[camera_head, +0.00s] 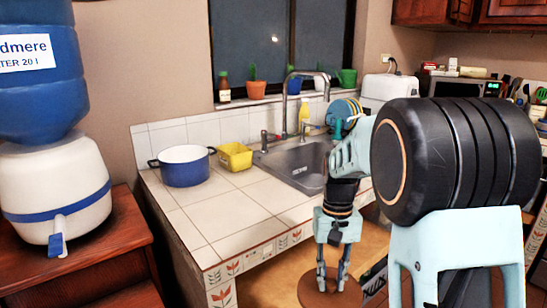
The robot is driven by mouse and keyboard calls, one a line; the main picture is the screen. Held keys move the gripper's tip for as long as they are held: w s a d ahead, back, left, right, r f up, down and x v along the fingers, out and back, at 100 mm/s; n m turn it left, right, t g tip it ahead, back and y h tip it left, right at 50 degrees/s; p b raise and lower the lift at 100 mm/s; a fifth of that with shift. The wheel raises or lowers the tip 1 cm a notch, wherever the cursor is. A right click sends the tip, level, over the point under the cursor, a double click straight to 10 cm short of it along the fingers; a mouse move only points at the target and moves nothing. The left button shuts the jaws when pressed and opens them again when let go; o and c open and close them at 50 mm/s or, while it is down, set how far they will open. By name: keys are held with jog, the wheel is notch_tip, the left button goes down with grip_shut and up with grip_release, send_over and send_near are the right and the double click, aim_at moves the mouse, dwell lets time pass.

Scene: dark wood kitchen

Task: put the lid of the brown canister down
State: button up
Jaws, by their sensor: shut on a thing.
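My gripper (332,284) points straight down in the lower middle of the view, in front of the tiled counter. Its fingers are shut on the lid, a round reddish-brown disc (311,291), near its middle. The disc looks roughly level, and its lower edge is cut off by the bottom of the picture. I cannot make out the canister's body. I cannot tell whether the disc touches anything below it.
A tan wooden surface (270,284) lies below the gripper, with a dark lettered item (374,278) beside it. The tiled counter (228,215) holds a blue pot (185,168) and yellow basket (235,156), with bare tiles in front. My arm blocks the right side.

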aim_at(331, 287)
notch_tip(331, 287, up, 16)
jog(key=s+p, duration=0.2)
jog(key=p, duration=2.2)
jog(key=shift+r, duration=0.2)
jog(key=shift+a, duration=0.15)
